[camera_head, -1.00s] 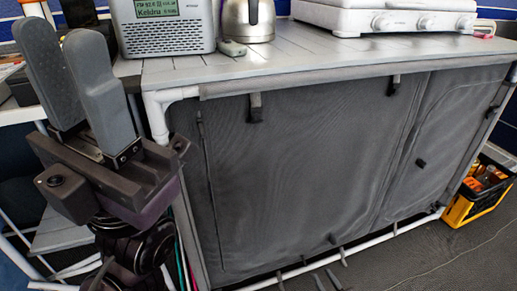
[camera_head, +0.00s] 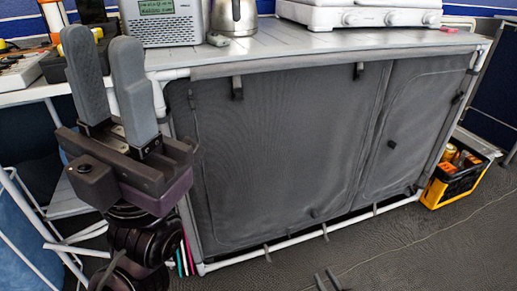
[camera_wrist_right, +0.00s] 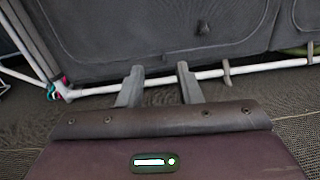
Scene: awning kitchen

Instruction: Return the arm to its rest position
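My left gripper (camera_head: 102,45) stands upright at the left of the head view, its two grey fingers pointing up with a gap between them. It is open and empty, in front of the left end of the kitchen unit. My right gripper (camera_wrist_right: 157,72) shows in the wrist view with its two fingers apart and nothing between them. Only its fingertips (camera_head: 327,280) show at the bottom edge of the head view, low over the floor in front of the unit. The rest of the right arm is out of the head view.
The grey fabric kitchen unit (camera_head: 285,140) fills the middle. On its top stand a radio (camera_head: 165,22), a kettle (camera_head: 233,15) and a white stove (camera_head: 360,17). A yellow and black crate (camera_head: 455,180) sits on the floor at right. A white-framed side table (camera_head: 40,93) is at left.

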